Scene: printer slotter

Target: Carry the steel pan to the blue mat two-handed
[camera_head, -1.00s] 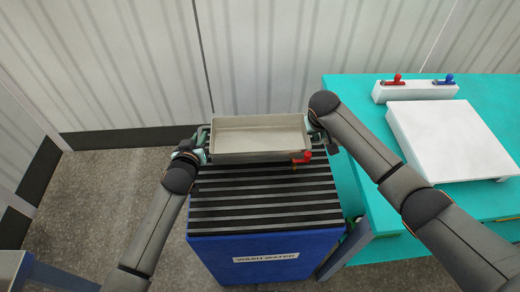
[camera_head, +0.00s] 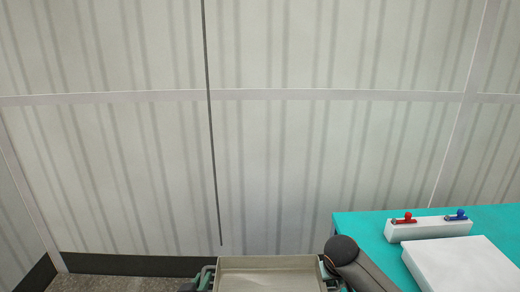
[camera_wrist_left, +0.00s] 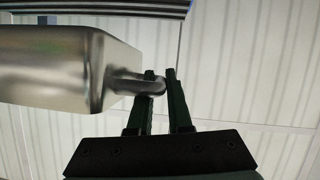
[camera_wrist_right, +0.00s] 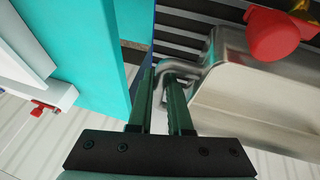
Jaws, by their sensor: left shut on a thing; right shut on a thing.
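The steel pan (camera_head: 268,272) is a shallow rectangular tray at the bottom edge of the head view, cut off below. My left gripper (camera_head: 206,276) is at its left end. In the left wrist view its fingers (camera_wrist_left: 160,80) are shut on the pan's loop handle, with the steel pan's side (camera_wrist_left: 45,75) beside them. My right gripper (camera_head: 328,274) is at the right end. In the right wrist view its fingers (camera_wrist_right: 170,78) are shut on the other handle of the pan (camera_wrist_right: 250,100). No blue mat is in view.
A teal table (camera_head: 375,235) stands at the right, with a white slab (camera_head: 465,265) and a white block (camera_head: 430,230) bearing red and blue valves. A panelled wall (camera_head: 280,150) stands behind.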

